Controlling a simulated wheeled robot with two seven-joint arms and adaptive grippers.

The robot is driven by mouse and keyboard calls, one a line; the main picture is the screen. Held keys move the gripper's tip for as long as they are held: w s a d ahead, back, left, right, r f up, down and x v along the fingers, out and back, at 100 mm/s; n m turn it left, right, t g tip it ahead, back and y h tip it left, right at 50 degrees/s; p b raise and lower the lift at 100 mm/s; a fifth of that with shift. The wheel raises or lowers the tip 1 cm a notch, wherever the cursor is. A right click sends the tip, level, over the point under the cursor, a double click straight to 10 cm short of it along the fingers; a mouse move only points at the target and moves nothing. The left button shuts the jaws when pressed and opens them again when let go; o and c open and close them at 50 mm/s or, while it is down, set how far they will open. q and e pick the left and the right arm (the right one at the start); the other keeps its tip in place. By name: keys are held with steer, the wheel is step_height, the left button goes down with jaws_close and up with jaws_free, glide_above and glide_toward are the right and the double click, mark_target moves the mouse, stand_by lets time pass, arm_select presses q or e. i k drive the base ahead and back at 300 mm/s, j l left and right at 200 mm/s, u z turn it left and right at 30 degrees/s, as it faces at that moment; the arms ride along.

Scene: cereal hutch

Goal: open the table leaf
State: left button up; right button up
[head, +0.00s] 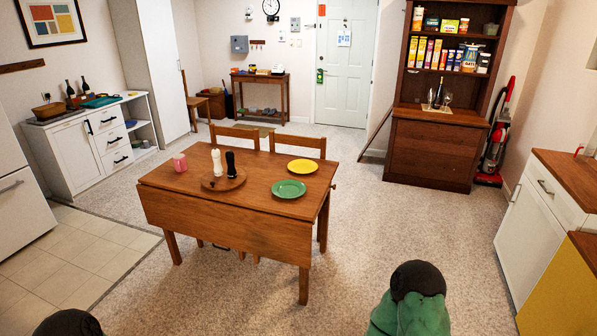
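The wooden table (250,172) stands in the middle of the head view on a speckled carpet. Its near leaf (225,222) hangs straight down along the front side, facing me. A small dark knob (334,187) shows at the table's right end. On the top are a pink mug (179,162), a round board (211,184) with a white mill (217,161) and a black mill (230,163), a green plate (288,189) and a yellow plate (302,166). Neither gripper shows; only parts of my arms appear at the bottom edge, apart from the table.
Two chairs (234,133) stand behind the table. A white counter (90,145) is at left, a dark hutch (435,150) and a red vacuum (497,140) are at back right. A white cabinet (540,225) stands at right. Carpet in front and right of the table is clear.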

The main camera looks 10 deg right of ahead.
mark_target(281, 239)
steer(key=i+j, duration=0.4)
steer(key=i+j+z, duration=0.15)
steer(key=i+j, duration=0.65)
steer(key=i+j+z, duration=0.1)
steer(key=i+j, duration=0.3)
steer(key=i+j+z, duration=0.1)
steer(key=i+j, duration=0.25)
steer(key=j, duration=0.15)
steer(key=i+j, duration=0.35)
steer(key=j, duration=0.15)
steer(key=i+j+z, duration=0.15)
steer(key=i+j, duration=0.55)
steer(key=j, duration=0.3)
